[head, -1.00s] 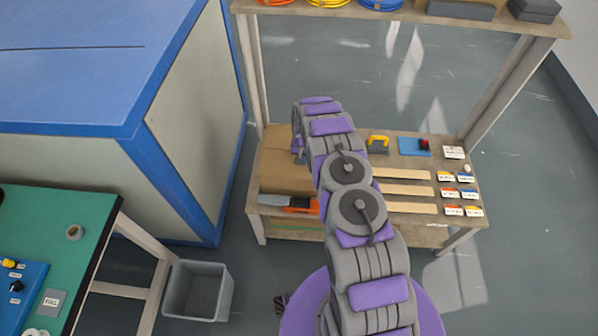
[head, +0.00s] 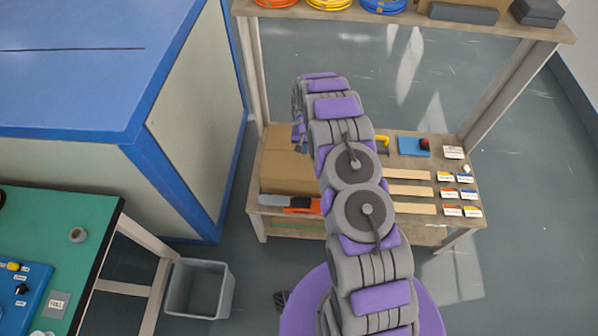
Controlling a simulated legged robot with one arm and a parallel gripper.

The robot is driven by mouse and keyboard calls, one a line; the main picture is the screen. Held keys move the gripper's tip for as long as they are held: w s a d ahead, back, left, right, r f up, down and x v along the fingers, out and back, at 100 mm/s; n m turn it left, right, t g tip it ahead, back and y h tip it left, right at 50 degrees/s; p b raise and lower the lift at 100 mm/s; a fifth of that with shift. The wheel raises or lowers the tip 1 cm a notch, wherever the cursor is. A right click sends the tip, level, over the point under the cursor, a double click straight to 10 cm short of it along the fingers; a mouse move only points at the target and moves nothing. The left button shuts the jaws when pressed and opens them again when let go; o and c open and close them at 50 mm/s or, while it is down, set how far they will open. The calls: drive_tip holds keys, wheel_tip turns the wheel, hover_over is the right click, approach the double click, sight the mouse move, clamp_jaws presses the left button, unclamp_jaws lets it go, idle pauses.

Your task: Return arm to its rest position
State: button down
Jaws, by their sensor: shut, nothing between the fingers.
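My arm (head: 360,200), grey and purple, rises from the bottom of the head view and reaches up over the workbench. Its far end bends down on the left side. My gripper (head: 300,138) shows there only in part, small and mostly hidden behind the arm links. It is shut and holds nothing. It hangs in front of the bench, near the cardboard box (head: 285,172).
The wooden bench (head: 425,235) carries an orange tool (head: 300,206), a blue plate (head: 412,146), pale strips and small labelled blocks. Its upper shelf (head: 400,20) holds cable coils. A blue-edged cabinet (head: 185,120), green table (head: 50,220) and grey bin (head: 200,290) stand left.

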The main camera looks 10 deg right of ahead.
idle(0.3)
drive_tip(key=s+a+r+n, duration=0.1)
drive_tip(key=s+r, duration=0.4)
drive_tip(key=r, duration=0.5)
drive_tip(key=s+a+r, duration=0.1)
drive_tip(key=s+r, duration=0.5)
drive_tip(key=r, duration=0.4)
drive_tip(key=s+a+r+n, duration=0.1)
drive_tip(key=s+r, duration=0.4)
drive_tip(key=r, duration=0.5)
drive_tip(key=s+r, duration=0.3)
drive_tip(key=s, duration=0.7)
drive_tip(key=s+a+r+n+g, duration=0.1)
drive_tip(key=s+r, duration=0.3)
drive_tip(key=s, duration=0.7)
drive_tip(key=s+r, duration=0.4)
drive_tip(key=s, duration=0.6)
drive_tip(key=shift+s+a+n+g, duration=0.2)
drive_tip(key=shift+s+n+g, duration=0.1)
drive_tip(key=shift+g, duration=0.1)
